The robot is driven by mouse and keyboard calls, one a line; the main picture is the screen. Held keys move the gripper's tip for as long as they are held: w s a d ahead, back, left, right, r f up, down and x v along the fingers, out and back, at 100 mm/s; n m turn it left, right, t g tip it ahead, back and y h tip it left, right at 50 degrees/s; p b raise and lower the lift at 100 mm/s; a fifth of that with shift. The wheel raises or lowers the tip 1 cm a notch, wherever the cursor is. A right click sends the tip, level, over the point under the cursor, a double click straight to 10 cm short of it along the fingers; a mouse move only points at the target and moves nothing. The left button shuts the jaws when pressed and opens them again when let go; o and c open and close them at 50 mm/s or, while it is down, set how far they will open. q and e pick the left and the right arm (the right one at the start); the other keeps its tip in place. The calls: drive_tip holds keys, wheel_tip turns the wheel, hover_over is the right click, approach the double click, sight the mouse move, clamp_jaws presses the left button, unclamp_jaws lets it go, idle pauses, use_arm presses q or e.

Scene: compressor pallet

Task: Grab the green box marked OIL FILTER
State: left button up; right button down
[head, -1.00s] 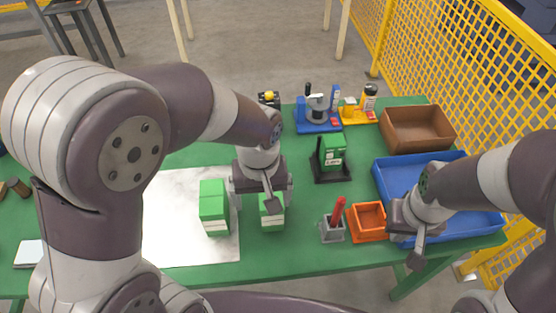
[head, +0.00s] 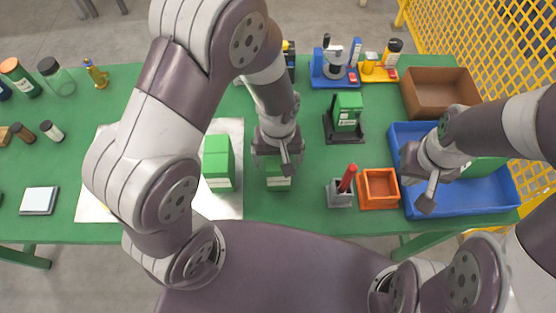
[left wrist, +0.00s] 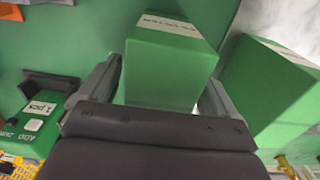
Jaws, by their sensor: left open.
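A green box with a white label band (head: 278,184) stands on the green table. My left gripper (head: 279,162) is over it, hiding much of it. In the left wrist view the box (left wrist: 170,65) lies between the two open fingers (left wrist: 160,95), with a gap visible at least on the left. Its label print is too small to read. A second green box (head: 218,163) stands just left, on the grey sheet; it also shows in the left wrist view (left wrist: 270,85). My right gripper (head: 428,180) is over the blue tray's left side; its jaw opening is unclear.
The blue tray (head: 495,204) holds something green, partly hidden by my right arm. An orange bin (head: 379,203), a grey holder with a red item (head: 341,192) and a green block on a black stand (head: 346,115) stand right of the box. A brown bin (head: 440,90) is behind.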

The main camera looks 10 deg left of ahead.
use_arm(q)
drive_tip(key=c, duration=1.2)
